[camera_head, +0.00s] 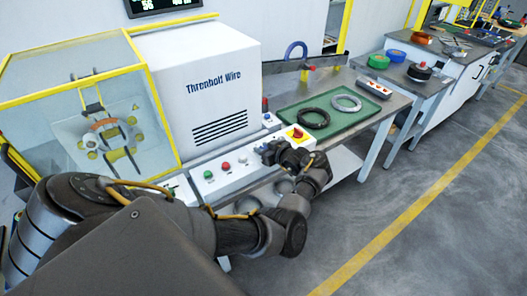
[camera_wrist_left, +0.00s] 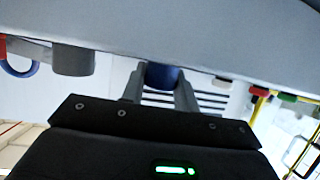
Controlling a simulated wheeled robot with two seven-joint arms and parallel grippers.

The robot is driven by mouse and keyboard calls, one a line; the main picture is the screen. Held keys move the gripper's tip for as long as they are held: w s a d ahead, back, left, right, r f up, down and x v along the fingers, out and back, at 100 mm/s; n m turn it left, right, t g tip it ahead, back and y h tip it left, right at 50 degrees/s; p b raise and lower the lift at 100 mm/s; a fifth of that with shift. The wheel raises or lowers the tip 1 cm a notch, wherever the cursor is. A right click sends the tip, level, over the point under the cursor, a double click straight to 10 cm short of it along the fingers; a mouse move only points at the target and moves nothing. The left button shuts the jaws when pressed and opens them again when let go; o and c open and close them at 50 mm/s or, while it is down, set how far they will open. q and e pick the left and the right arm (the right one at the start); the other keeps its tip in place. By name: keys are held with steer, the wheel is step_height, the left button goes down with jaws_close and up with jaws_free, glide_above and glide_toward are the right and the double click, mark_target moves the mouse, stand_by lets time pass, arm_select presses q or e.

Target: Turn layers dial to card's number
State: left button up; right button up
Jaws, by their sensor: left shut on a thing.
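My left gripper (camera_head: 268,152) is at the front control panel (camera_head: 232,174) of the white wire machine. In the left wrist view, its two fingers (camera_wrist_left: 160,90) are shut on a blue dial knob (camera_wrist_left: 163,75) that sticks out of the panel. In the head view the gripper covers most of this knob, so its pointer and scale cannot be read. No card with a readable number shows in either view. My right gripper is not in view.
Green (camera_head: 208,174), red (camera_head: 226,166) and white buttons sit left of the gripper. A red stop button on yellow (camera_head: 297,133) is close on its right. A green tray (camera_head: 318,125) holds two coils. A clear yellow-framed guard (camera_head: 90,100) stands left.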

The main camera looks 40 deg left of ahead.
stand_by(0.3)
arm_select(q)
steer(key=o, duration=1)
steer(key=shift+g, duration=0.3)
